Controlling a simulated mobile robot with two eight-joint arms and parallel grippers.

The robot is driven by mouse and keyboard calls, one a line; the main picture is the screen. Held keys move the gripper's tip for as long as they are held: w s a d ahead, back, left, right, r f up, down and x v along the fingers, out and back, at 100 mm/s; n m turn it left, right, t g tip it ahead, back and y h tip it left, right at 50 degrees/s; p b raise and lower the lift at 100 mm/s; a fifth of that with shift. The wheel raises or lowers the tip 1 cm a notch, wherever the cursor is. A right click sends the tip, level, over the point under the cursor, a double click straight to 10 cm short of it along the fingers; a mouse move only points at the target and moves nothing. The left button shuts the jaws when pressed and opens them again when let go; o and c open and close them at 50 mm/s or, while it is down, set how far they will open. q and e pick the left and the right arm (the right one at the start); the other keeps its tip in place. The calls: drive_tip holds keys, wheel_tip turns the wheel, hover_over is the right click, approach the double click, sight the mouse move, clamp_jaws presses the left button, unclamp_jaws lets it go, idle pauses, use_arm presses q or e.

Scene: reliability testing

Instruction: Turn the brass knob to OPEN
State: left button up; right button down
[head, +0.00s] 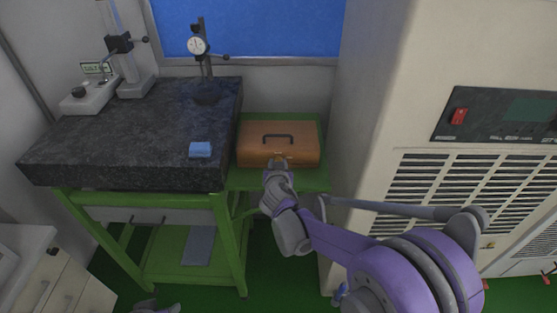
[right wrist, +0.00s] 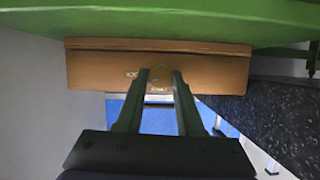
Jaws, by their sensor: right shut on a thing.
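A brown wooden case (head: 250,150) with a dark carrying handle (head: 291,138) on its lid sits on a green stand. My right gripper (head: 279,163) is at the middle of its front face. In the right wrist view, where the scene looks upside down, the brass knob (right wrist: 159,75) is on the front of the case (right wrist: 210,73). The fingertips of my right gripper (right wrist: 159,80) are shut on the knob from both sides. Small marks beside the knob are too blurred to read. Only a small part of my left gripper (head: 155,306) shows at the bottom edge of the head view.
A dark granite surface plate (head: 130,135) on a green frame stands left of the case, with a dial gauge stand (head: 200,48) and a blue block (head: 200,149) on it. A large beige cabinet (head: 365,100) with vents stands close on the right.

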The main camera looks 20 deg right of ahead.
drive_tip(key=shift+a+n+g+h, duration=0.15)
drive_tip(key=shift+n+g+h, duration=0.15)
drive_tip(key=shift+n+h, duration=0.5)
drive_tip(key=shift+a+f+n+h, duration=0.1)
drive_tip(key=shift+n+h, duration=0.4)
drive_tip(key=shift+n, duration=0.6)
drive_tip(key=shift+f+n+h+b, duration=0.15)
drive_tip(key=shift+n+h+b, duration=0.15)
drive_tip(key=shift+n+h, duration=0.7)
use_arm(q)
drive_tip(key=shift+s+f+b, duration=0.4)
drive_tip(key=shift+f, duration=0.45)
use_arm(e)
drive_tip(key=shift+a+n+h, duration=0.1)
drive_tip(key=shift+n+h, duration=0.2)
drive_tip(key=shift+n, duration=0.8)
use_arm(q)
drive_tip(key=shift+f, duration=0.1)
use_arm(e)
drive_tip(key=c, duration=0.5)
unclamp_jaws()
use_arm(q)
drive_tip(key=shift+s+f+b, duration=0.25)
drive_tip(key=shift+f+b, duration=0.25)
drive_tip(key=shift+f, duration=0.1)
use_arm(e)
drive_tip(key=v, duration=1)
drive_tip(key=shift+s+a, duration=0.25)
drive_tip(key=shift+s, duration=0.05)
